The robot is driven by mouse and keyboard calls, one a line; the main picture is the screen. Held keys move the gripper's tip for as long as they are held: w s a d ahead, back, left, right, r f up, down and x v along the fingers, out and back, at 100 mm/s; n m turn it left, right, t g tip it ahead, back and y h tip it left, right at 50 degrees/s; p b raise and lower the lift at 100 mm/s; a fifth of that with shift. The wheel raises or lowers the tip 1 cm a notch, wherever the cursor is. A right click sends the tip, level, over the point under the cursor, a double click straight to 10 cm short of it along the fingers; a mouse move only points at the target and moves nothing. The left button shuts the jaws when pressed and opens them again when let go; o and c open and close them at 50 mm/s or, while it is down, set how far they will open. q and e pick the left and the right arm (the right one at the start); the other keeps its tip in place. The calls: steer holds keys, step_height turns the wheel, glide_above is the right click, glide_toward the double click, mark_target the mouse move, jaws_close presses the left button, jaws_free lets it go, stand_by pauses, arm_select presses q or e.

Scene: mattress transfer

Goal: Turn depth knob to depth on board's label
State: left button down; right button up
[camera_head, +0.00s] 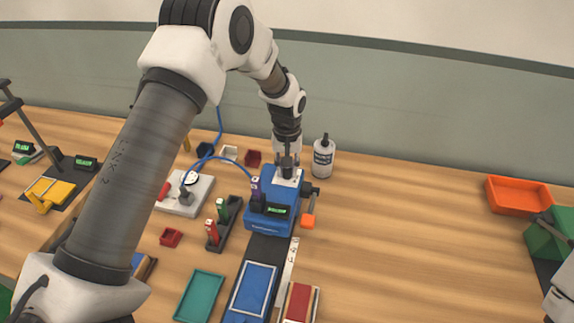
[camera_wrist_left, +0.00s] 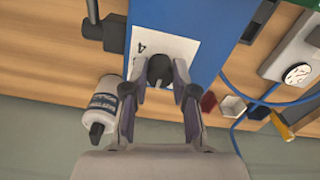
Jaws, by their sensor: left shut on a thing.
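The depth knob (camera_wrist_left: 160,70) is a dark round knob with a pointer, on a white dial plate (camera_wrist_left: 175,48) on top of the blue machine (camera_head: 270,222). A digit that looks like 4 shows on the plate. My left gripper (camera_head: 287,170) reaches down onto the machine top. In the left wrist view its fingers (camera_wrist_left: 160,84) are shut around the knob, one on each side. The machine has a small green-lit display (camera_head: 277,211), too small to read. I cannot make out a board's label with a depth on it.
A white bottle (camera_head: 323,158) stands close to the right of the gripper. A lever with an orange end (camera_head: 308,222) sticks out from the machine's right side. Blue tubing (camera_head: 228,160) runs at left. An orange tray (camera_head: 518,194) is far right, with clear wood between.

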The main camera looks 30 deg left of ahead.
mark_target(287, 169)
arm_select(q)
steer(key=shift+f, duration=0.15)
steer(key=c, duration=1.2)
jaws_free()
steer(key=shift+o, duration=1.4)
steer(key=shift+w, duration=0.15)
step_height(287, 169, up, 12)
